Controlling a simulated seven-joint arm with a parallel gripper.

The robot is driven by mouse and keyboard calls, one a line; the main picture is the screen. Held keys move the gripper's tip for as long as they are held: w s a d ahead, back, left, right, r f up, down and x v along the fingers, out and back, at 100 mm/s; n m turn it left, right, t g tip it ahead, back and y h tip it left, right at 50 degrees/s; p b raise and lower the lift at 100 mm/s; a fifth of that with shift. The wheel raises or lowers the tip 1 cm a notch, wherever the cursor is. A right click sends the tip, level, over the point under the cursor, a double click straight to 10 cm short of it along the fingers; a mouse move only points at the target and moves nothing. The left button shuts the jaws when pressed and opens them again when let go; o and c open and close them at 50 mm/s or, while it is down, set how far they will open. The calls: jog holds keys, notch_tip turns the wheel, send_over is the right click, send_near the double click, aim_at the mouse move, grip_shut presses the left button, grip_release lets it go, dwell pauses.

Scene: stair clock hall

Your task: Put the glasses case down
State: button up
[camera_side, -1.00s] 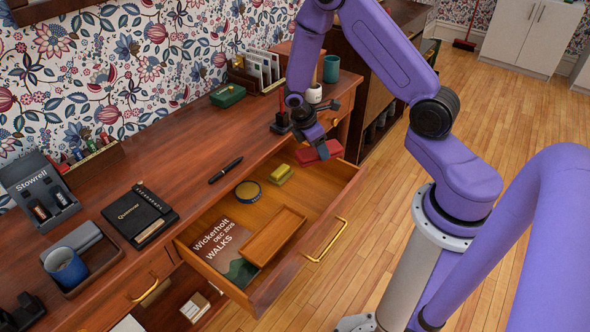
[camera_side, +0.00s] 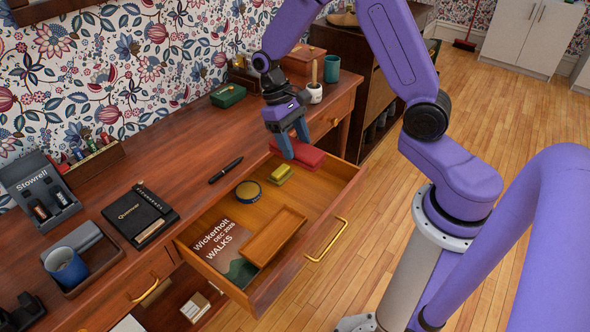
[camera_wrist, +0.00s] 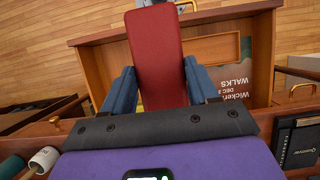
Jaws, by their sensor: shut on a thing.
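The glasses case (camera_side: 303,157) is a long red box with rounded edges. My gripper (camera_side: 292,142) is shut on it, with blue fingers on either side of one end. It is at the far right end of the open drawer (camera_side: 345,187); the side view does not clearly show whether its underside touches the drawer. In the wrist view the case (camera_wrist: 153,55) points away from my gripper (camera_wrist: 158,88), between the two fingers, with the drawer behind it.
The drawer also holds a yellow block (camera_side: 281,174), a round dark-blue tin (camera_side: 248,191), a wooden tray (camera_side: 273,236) and a Wickerholt book (camera_side: 213,243). A pen (camera_side: 226,169) lies on the desk.

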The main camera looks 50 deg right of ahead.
jog(key=d+f+n+t+h, duration=0.1)
jog(key=d+f+n+h, duration=0.2)
jog(key=d+f+n, duration=0.65)
jog(key=d+f+n+t+h, duration=0.1)
jog(key=d+f+n+t, duration=0.2)
jog(key=f+n, duration=0.4)
jog(key=shift+s+d+f+n+t+h, duration=0.15)
jog(key=shift+s+d+n+t+h, duration=0.25)
jog(key=shift+n, duration=0.65)
jog(key=shift+a, duration=0.15)
jog(key=shift+f, duration=4.8)
jog(key=shift+f, duration=0.2)
jog(key=o, duration=1.1)
